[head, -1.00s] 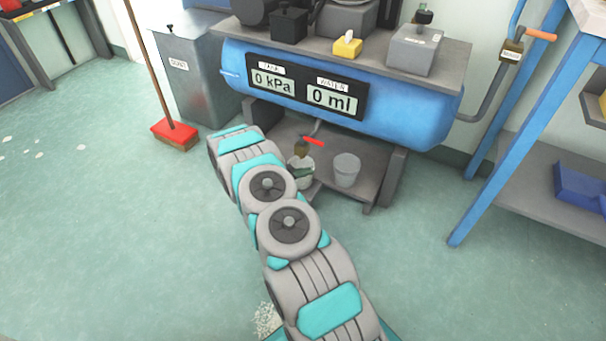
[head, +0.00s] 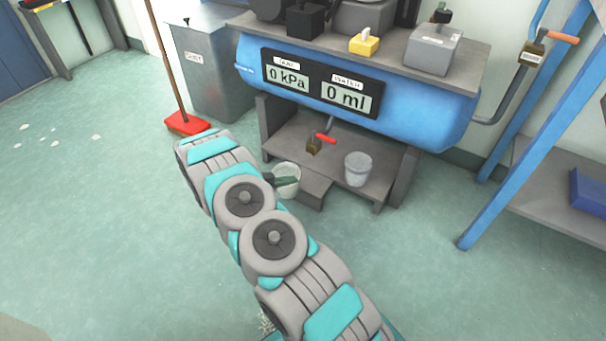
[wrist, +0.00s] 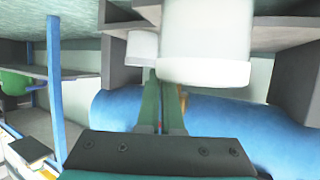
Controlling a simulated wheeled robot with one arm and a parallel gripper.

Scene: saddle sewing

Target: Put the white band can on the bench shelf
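A white can (head: 288,184) hangs in front of the tank's low shelf, near its left end. My gripper (head: 273,179) reaches it from the left with dark green fingers and appears shut on its wall at the rim. In the wrist view the white can (wrist: 207,35) fills the top centre, and the fingers (wrist: 163,88) are close together, their tips partly hidden at it. I cannot make out a band. A similar grey-white can (head: 358,170) stands on the low shelf. The bench shelf (head: 545,185) is at the right, under the blue-legged bench.
The blue tank (head: 420,112) reads 0 kPa and 0 ml. A red-handled tap (head: 325,138) sits below it. A blue bin (head: 590,190) stands on the bench shelf. The blue bench leg (head: 495,205) borders its left side. The floor in front is open. A red broom (head: 187,123) stands left.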

